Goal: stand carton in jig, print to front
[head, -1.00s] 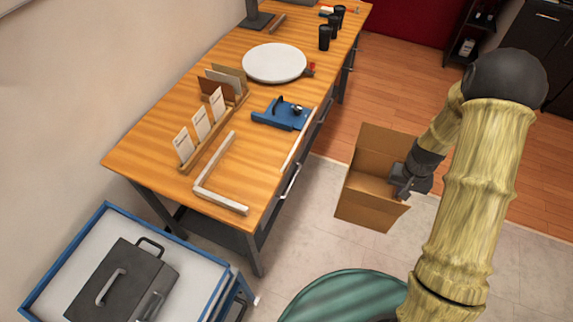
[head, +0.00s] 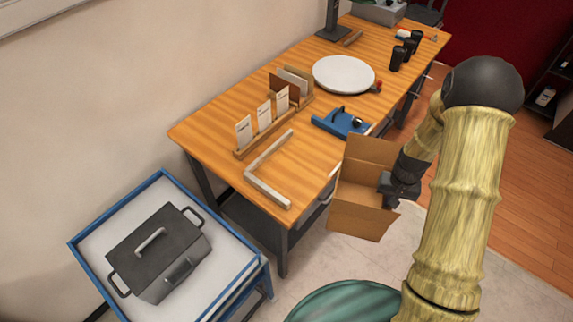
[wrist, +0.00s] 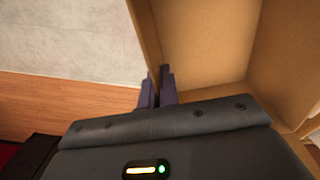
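The brown open carton (head: 362,212) is held in the air in front of the table's long edge, its open side towards the head camera. My gripper (head: 386,187) is shut on the carton's right wall. In the wrist view the dark fingers (wrist: 156,92) pinch that wall, and the carton's inside (wrist: 205,45) fills the right half. I see no print on the faces in view. The jig, a pale L-shaped fence (head: 265,185), lies on the near end of the wooden table, empty. The carton hides part of the table edge beside it.
A card rack (head: 262,135) stands behind the jig. A blue fixture (head: 342,123), a white round plate (head: 343,74) and black cups (head: 397,58) are farther along the table (head: 215,125). A blue-framed cart (head: 120,215) with a dark pot (head: 160,250) stands left of the table's near end.

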